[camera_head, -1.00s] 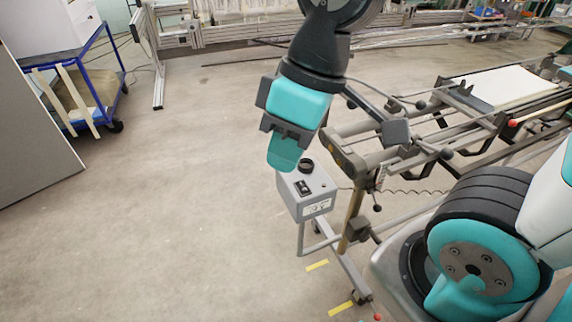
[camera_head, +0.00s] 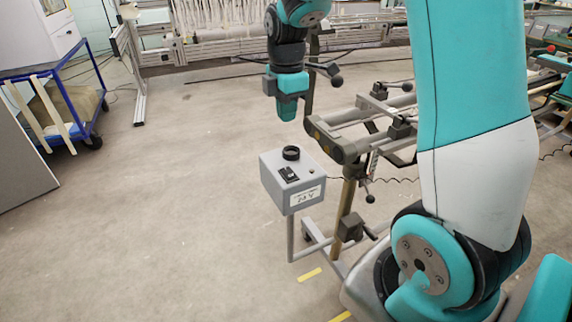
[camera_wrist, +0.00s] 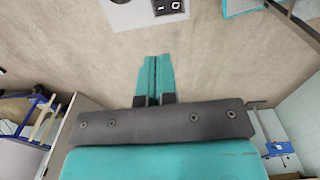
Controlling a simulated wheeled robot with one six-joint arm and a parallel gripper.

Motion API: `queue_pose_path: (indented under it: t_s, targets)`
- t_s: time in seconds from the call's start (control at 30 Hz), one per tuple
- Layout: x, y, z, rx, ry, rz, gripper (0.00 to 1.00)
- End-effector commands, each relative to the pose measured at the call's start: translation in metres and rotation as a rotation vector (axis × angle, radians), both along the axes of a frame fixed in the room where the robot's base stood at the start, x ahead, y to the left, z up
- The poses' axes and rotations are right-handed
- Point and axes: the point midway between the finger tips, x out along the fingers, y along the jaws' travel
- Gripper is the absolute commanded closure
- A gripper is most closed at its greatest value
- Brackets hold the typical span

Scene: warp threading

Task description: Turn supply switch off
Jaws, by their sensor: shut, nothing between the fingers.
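The grey control box (camera_head: 291,182) stands on a thin metal post. Its top carries a black rocker switch (camera_head: 288,174) and a round black knob (camera_head: 291,153). The switch also shows at the top edge of the wrist view (camera_wrist: 168,6), with part of the box cut off by the frame. My gripper (camera_head: 287,110) is above and beyond the box in the head view, apart from it. In the wrist view its teal fingers (camera_wrist: 154,70) are together and empty, with floor behind them. Which way the rocker is tipped is too small to tell.
A metal frame with rails (camera_head: 365,130) stands directly right of the box. A blue cart (camera_head: 72,100) and a grey panel (camera_head: 22,165) are at the left. The floor left of the box is clear.

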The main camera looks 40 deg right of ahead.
Motion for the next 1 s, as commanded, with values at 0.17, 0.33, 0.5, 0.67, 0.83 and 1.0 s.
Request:
queue_pose_path:
  t_s: [0.17,0.33,0.5,0.67,0.83,1.0]
  targets:
    - [0.000,0.000,0.000,0.001,0.000,-0.001,1.00]
    - [0.000,0.000,-0.014,0.001,0.002,-0.001,1.00]
    - [-0.001,0.001,-0.046,0.002,0.004,-0.001,1.00]
    - [-0.001,0.001,-0.082,0.002,0.004,-0.001,1.00]
    - [-0.001,0.002,-0.113,0.002,0.004,0.000,1.00]
    - [0.000,0.001,-0.133,0.001,0.000,-0.001,1.00]
